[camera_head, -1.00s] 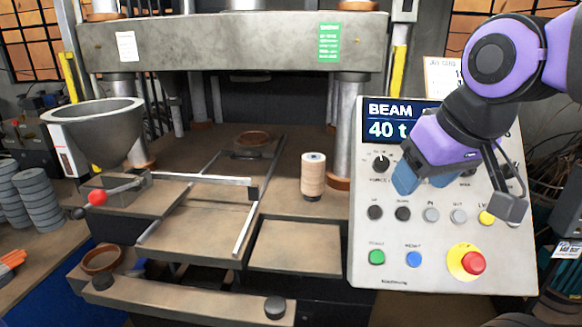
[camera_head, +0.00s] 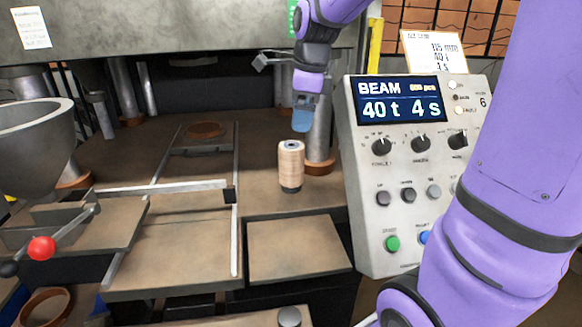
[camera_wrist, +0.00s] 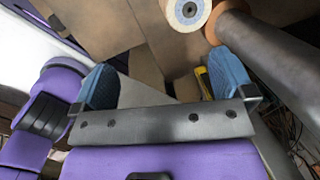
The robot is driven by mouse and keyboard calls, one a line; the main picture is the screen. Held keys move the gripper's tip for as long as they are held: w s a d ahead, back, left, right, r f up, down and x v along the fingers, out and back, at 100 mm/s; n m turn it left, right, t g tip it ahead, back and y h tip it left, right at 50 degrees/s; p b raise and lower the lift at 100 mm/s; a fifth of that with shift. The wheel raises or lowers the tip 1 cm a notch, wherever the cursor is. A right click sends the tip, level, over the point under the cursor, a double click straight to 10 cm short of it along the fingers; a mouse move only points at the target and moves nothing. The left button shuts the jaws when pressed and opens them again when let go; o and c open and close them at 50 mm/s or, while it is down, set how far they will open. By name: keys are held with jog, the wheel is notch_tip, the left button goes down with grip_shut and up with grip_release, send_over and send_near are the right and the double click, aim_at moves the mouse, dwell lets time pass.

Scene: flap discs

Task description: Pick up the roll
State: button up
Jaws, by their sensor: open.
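The roll (camera_head: 291,164) is a tan, thread-wound spool with a pale top and a dark centre. It stands upright on the brown press table, left of the control panel. In the wrist view the roll (camera_wrist: 188,12) shows from its top end at the upper edge, partly cut off, beyond the fingers. My gripper (camera_head: 302,118) is just above and slightly right of the roll in the head view, apart from it. In the wrist view my gripper (camera_wrist: 160,88) has its two blue fingers wide apart with nothing between them.
A metal column (camera_head: 323,130) with a copper-coloured base ring stands close behind and right of the roll. The control panel (camera_head: 400,170) is to the right. A metal rail (camera_head: 236,200) and a red-knobbed lever (camera_head: 42,248) lie left. A flat plate (camera_head: 295,245) in front is bare.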

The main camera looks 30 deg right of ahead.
aim_at(292, 145)
jog(key=w+m, duration=0.1)
jog(key=w+d+f+m, duration=0.1)
jog(key=m, duration=0.1)
jog(key=w+d+f+m, duration=0.1)
jog(key=w+m, duration=0.1)
jog(key=shift+f+g, duration=0.25)
jog(key=shift+g, duration=0.05)
jog(key=shift+w+d+f+m, duration=0.2)
jog(key=shift+w+f+m, duration=0.2)
jog(key=shift+f+m, duration=0.1)
jog(key=f, duration=0.5)
jog(key=shift+w+a, duration=0.15)
jog(key=shift+w, duration=0.2)
jog(key=shift+w+a+f, duration=0.15)
jog(key=shift+f, duration=0.7)
jog(key=shift+w+a+f, duration=0.1)
jog(key=shift+w+f, duration=0.1)
jog(key=shift+f, duration=0.65)
jog(key=shift+w+a+f, duration=0.15)
jog(key=shift+f, duration=0.7)
jog(key=c, duration=1.3)
jog(key=shift+r, duration=0.15)
